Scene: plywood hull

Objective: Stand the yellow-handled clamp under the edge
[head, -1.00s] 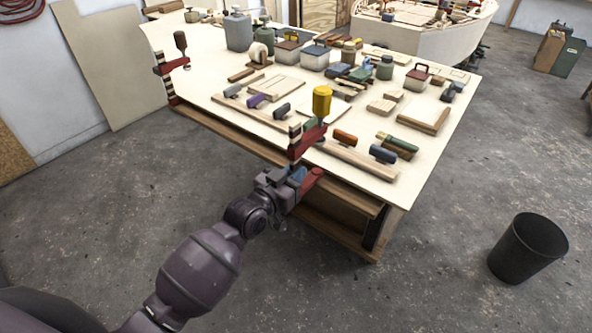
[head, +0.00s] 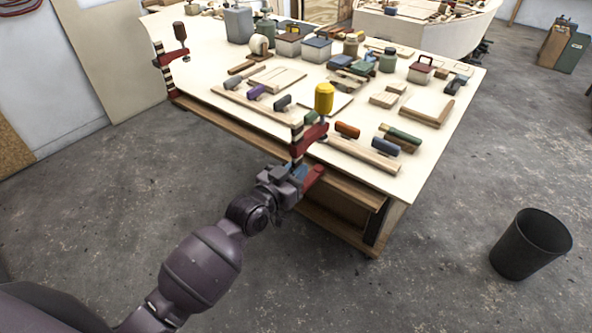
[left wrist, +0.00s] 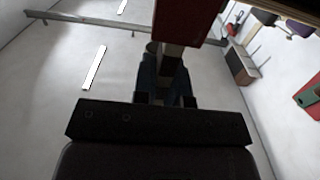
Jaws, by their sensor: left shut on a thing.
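The yellow-handled clamp (head: 324,98) stands upright at the near edge of the plywood-topped workbench (head: 408,187). Its yellow handle points up, its upper red arm reaches over the top, and its lower red arm shows below the edge. I cannot tell whether its pads touch the wood. My left gripper (head: 293,179) is shut on the clamp low on its bar, beside the lower arm. The left wrist view looks upward at the clamp's red arm (left wrist: 183,20) and striped bar, with the gripper fingers (left wrist: 165,95) around the bar. My right gripper is not in view.
A dark-handled clamp (head: 180,50) is on the bench's left edge. Several tools, blocks and boxes lie on the top, including an orange-handled tool (head: 347,130) near the held clamp. A black bin (head: 530,244) stands at right. The floor in front is clear.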

